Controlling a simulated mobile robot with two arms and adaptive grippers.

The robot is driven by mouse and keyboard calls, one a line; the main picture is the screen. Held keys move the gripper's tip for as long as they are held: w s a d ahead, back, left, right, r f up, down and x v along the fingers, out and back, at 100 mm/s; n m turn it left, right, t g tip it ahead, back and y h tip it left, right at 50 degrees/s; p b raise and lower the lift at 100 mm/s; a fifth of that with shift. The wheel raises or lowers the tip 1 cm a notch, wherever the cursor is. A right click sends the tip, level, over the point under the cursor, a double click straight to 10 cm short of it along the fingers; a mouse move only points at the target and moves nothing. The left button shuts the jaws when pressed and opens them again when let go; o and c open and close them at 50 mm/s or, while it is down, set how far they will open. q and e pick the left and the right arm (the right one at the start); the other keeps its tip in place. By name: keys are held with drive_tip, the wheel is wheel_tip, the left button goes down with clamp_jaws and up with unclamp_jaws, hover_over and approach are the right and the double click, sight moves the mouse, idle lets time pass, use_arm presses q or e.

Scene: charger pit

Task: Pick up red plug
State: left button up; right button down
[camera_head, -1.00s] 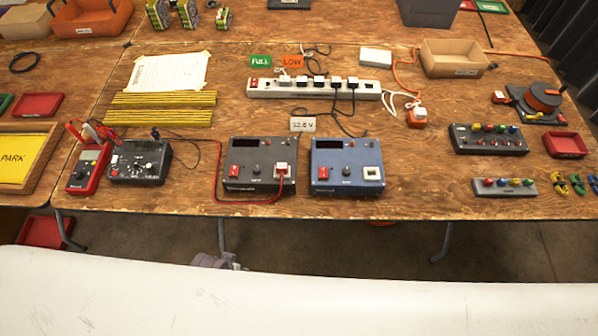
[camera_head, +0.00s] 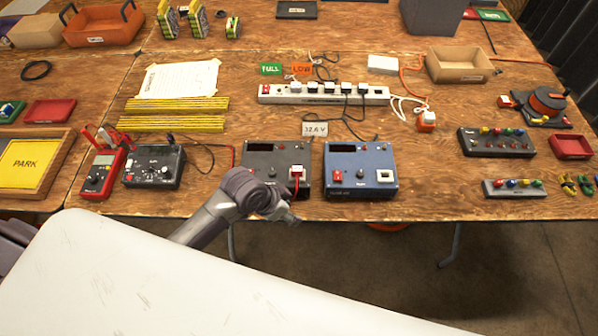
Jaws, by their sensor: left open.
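The dark grey charger box (camera_head: 262,151) stands near the table's front edge. A white plug with a red cable (camera_head: 297,170) sits in the socket at its right; this is the plug with red on it that I see clearest. Red and dark leads (camera_head: 88,134) also rise at the red multimeter (camera_head: 99,178), too small to tell apart. My left arm comes in from the lower left. My left gripper (camera_head: 288,216) is open, at the table's front edge, in front of and below the plug, apart from it. The arm hides the charger's lower left. My right gripper is not in view.
A blue charger box (camera_head: 360,158) stands just right of the grey one. A black meter (camera_head: 152,168) is to the left. A white power strip (camera_head: 325,95) lies behind, with cables. A white surface (camera_head: 150,280) fills the lower foreground.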

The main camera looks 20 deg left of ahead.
use_arm(q)
drive_tip(key=w+a+r+m+g, duration=0.1)
drive_tip(key=w+a+r+m, duration=0.35)
drive_tip(key=r, duration=0.35)
drive_tip(key=w+a+r+m+g, duration=0.1)
drive_tip(key=w+a+r+m, duration=0.2)
drive_tip(key=w+r, duration=0.35)
drive_tip(key=p, duration=0.1)
hover_over(297, 169)
drive_tip(key=a, duration=0.3)
drive_tip(key=shift+h, duration=0.3)
drive_tip(key=f, duration=0.5)
drive_tip(key=shift+s+a+f, duration=0.1)
drive_tip(key=shift+s+f, duration=0.15)
drive_tip(key=shift+d+f+p, duration=0.4)
drive_tip(key=shift+f, duration=0.05)
drive_tip(key=x, duration=0.1)
drive_tip(key=p+x, duration=0.1)
drive_tip(key=x, duration=0.1)
drive_tip(key=shift+d+f, duration=0.2)
drive_tip(key=shift+d, duration=0.1)
drive_tip(key=shift+d+f, duration=0.15)
drive_tip(key=shift+f, duration=0.25)
drive_tip(key=shift+c, duration=0.2)
clamp_jaws()
